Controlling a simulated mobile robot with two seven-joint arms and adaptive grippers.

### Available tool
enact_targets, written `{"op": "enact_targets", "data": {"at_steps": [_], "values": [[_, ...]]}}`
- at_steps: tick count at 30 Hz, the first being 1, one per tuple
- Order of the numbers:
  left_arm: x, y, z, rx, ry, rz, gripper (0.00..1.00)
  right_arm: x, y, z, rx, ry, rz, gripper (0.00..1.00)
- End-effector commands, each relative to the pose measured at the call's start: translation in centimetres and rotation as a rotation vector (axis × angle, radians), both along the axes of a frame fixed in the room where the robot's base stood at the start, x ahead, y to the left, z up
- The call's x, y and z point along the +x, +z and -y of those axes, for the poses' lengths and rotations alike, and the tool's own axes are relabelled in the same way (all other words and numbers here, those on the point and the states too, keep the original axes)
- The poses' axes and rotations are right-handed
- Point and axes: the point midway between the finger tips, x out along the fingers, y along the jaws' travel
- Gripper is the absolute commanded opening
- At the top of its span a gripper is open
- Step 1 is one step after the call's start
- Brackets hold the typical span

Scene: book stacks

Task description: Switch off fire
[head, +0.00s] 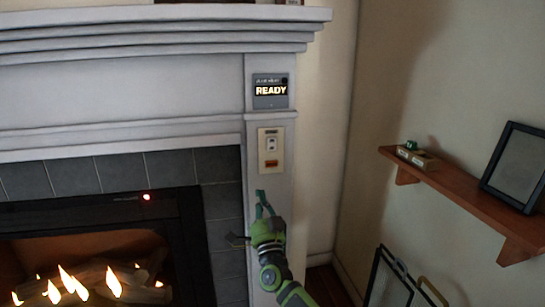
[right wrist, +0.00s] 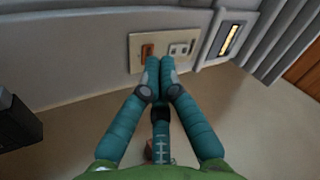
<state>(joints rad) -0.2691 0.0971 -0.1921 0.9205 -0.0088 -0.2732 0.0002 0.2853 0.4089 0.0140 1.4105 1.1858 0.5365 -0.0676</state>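A fire (head: 75,285) burns with several flames among logs in the fireplace at the lower left of the head view. A cream switch plate (head: 270,150) is on the grey mantel post, with an orange-red switch (head: 271,163) low on it. The right wrist view also shows the plate (right wrist: 134,48) and the orange switch (right wrist: 147,51). My right gripper (head: 261,194) is just below the plate. In the right wrist view its fingertips (right wrist: 160,62) are together, with nothing seen between them, close by the orange switch; contact cannot be told. My left gripper is not in view.
A grey panel (head: 270,91) reading READY is above the switch plate. A red light (head: 147,197) glows on the fireplace's black frame. A wooden shelf (head: 465,200) on the right wall holds a dark picture frame (head: 516,167). Black frames (head: 388,280) stand below it.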

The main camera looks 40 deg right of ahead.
Motion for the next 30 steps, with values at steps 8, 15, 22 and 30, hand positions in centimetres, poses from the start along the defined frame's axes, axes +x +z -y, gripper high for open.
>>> {"op": "enact_targets", "data": {"at_steps": [8,15,22,30], "values": [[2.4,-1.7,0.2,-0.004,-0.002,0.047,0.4,-3.4,9.1,3.6,0.142,-0.047,0.334,0.0],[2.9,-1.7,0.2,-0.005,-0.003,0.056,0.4,-4.4,11.0,4.4,0.179,-0.053,0.401,0.0],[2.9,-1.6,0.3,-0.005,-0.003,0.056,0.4,-4.3,11.0,4.4,0.179,-0.052,0.399,0.0],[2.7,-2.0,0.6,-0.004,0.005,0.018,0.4,-3.1,10.8,4.9,0.175,-0.051,0.399,0.0]]}}
